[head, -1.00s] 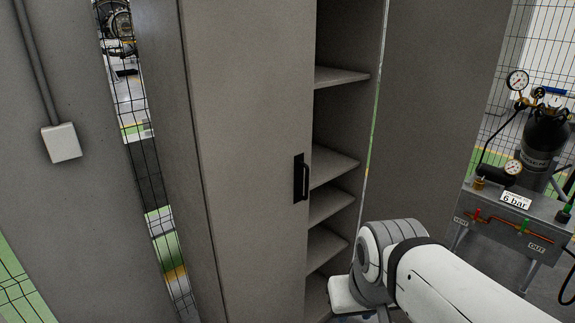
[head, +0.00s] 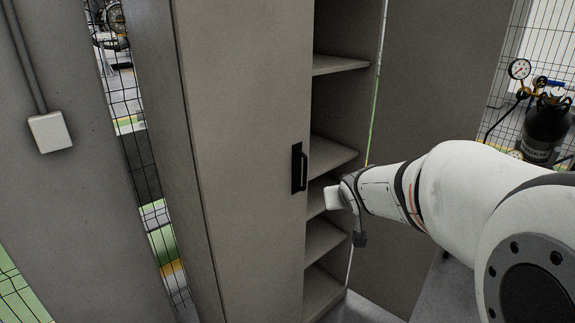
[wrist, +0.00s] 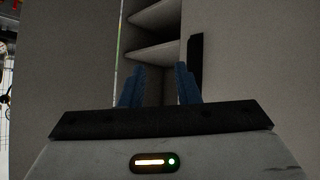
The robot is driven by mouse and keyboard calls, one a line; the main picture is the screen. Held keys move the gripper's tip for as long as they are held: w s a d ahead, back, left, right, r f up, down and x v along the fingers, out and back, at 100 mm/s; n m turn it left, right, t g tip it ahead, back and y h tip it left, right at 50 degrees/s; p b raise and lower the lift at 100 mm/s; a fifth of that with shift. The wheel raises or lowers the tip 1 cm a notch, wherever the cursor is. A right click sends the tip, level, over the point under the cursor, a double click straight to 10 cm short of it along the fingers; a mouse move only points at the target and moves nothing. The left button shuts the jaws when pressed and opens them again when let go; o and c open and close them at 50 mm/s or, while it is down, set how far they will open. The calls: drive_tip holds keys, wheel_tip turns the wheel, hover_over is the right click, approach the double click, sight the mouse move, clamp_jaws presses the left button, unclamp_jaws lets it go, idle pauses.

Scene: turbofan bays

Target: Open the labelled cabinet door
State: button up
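A tall grey cabinet door (head: 245,150) carries a black bar handle (head: 300,168) on its right edge. I see no label on it. To the right of this door, the cabinet's interior with several shelves (head: 335,152) shows open. My gripper (wrist: 158,86) has its two blue fingers apart with nothing between them, facing the shelf opening. In the wrist view a dark upright bar, apparently the handle (wrist: 196,58), stands just right of the right finger. In the head view my gripper is right of and slightly below the handle; its fingers cannot be made out there.
A large grey panel (head: 435,90) stands right of the shelves. A black gas cylinder (head: 545,130) with gauges stands at the far right. A grey wall with a white box (head: 50,131) and a wire fence (head: 130,120) are on the left.

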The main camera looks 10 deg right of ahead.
drive_tip(key=w+f+n+t+y+b, duration=0.1)
drive_tip(key=w+f+t, duration=0.15)
drive_tip(key=w, duration=0.75)
drive_tip(key=n+t+y+b, duration=0.2)
drive_tip(key=n+t+y, duration=0.2)
drive_tip(key=y, duration=0.4)
approach(306, 171)
drive_tip(key=w, duration=0.3)
drive_tip(key=p+x, duration=0.1)
drive_tip(key=x, duration=0.3)
drive_tip(key=a+p+x, duration=0.1)
drive_tip(key=x, duration=0.3)
drive_tip(key=shift+s, duration=0.2)
clamp_jaws()
